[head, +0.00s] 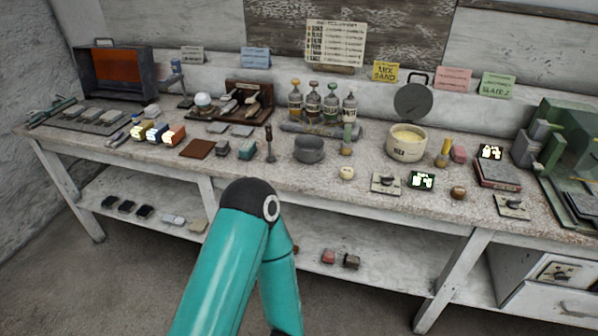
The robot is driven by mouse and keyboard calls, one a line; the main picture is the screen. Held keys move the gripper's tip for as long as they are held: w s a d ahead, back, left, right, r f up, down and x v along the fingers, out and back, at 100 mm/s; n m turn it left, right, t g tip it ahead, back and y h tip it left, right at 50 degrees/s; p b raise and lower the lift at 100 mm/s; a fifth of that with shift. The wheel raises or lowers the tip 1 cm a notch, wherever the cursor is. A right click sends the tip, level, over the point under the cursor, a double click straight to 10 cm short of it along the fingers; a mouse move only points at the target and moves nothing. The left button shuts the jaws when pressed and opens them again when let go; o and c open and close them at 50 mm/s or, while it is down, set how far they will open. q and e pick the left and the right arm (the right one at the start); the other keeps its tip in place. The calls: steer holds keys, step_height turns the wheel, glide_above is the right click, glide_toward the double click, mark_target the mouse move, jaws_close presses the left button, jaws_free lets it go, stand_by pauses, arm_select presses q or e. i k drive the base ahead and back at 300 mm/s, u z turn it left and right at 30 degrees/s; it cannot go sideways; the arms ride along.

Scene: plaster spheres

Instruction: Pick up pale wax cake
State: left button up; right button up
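A small pale cream, rounded lump (347,173) sits on the workbench (300,174) near its front edge, right of the dark grey bowl. It looks most like the pale wax cake, but it is too small to be sure. A cream pot (407,142) with pale yellow contents stands behind it to the right. A teal arm of mine rises from the bottom of the view and bends back down in front of the bench. No gripper shows, and I cannot see whether either one holds anything.
The dark grey bowl (309,149) and a brush-like tool (346,139) stand close to the lump. A small switch plate (386,184), a lit display (422,181) and a brown round piece (458,192) lie to its right. Bottles (313,101) stand behind. Bare bench shows in front.

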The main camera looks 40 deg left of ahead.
mark_target(346, 173)
steer(key=u, duration=0.25)
steer(key=i, duration=1)
steer(key=z, duration=0.05)
